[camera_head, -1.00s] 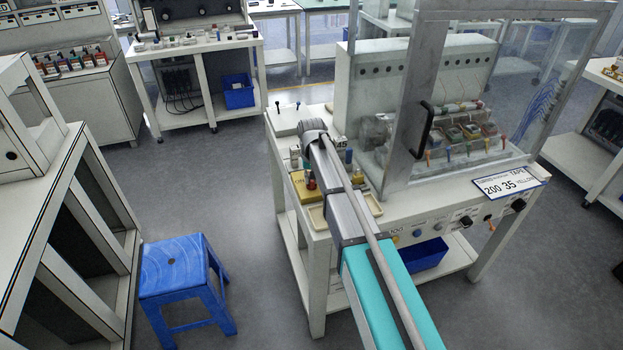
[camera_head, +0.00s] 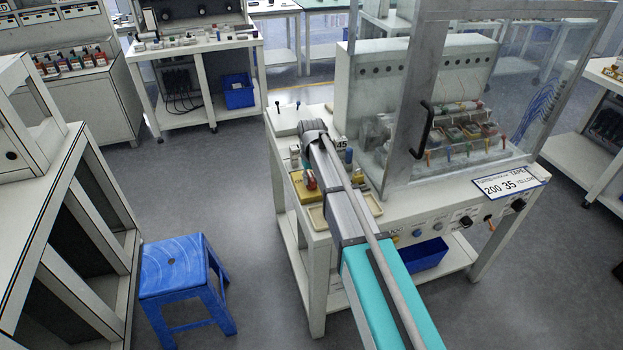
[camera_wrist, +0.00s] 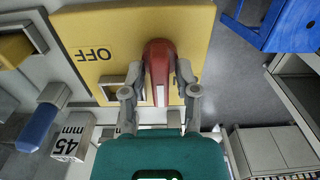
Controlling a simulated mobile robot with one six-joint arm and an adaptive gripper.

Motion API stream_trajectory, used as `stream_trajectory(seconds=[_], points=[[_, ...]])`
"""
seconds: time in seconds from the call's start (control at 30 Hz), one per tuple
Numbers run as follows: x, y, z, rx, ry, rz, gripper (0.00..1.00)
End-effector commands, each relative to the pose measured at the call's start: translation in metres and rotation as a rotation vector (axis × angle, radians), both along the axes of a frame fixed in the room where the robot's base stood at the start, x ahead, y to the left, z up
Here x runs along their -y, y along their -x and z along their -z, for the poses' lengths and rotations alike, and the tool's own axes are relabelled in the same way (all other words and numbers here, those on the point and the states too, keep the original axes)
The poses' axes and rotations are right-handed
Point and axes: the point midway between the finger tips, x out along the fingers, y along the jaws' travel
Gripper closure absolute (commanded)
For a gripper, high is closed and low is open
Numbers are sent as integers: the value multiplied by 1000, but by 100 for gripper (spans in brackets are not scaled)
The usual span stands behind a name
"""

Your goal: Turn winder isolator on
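The winder isolator is a yellow box (camera_wrist: 110,45) with a red handle (camera_wrist: 158,62) standing out from it. The wrist view shows the OFF label upside down to the left of the handle; a label on the right is mostly hidden by the handle and a finger. My gripper (camera_wrist: 159,78) has one finger on each side of the handle, both tips close against it, and appears shut on it. In the head view the yellow box (camera_head: 299,192) and red handle (camera_head: 311,180) show left of my arm; my arm hides the gripper's fingertips.
A blue knob (camera_wrist: 38,128) and a white "45 mm" block (camera_wrist: 74,137) stand close left of my gripper in the wrist view. A clear-doored enclosure (camera_head: 400,170) with a black handle (camera_head: 422,130) rises right of my arm. A blue stool (camera_head: 180,265) stands on the floor.

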Motion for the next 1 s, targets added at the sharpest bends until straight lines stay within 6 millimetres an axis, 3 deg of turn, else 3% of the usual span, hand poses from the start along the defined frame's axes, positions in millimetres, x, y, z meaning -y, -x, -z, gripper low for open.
stream_trajectory(seconds=[0.57,1.0], points=[[0,0,0,0,0,18,43],[0,0,0,0,0,220,43]])
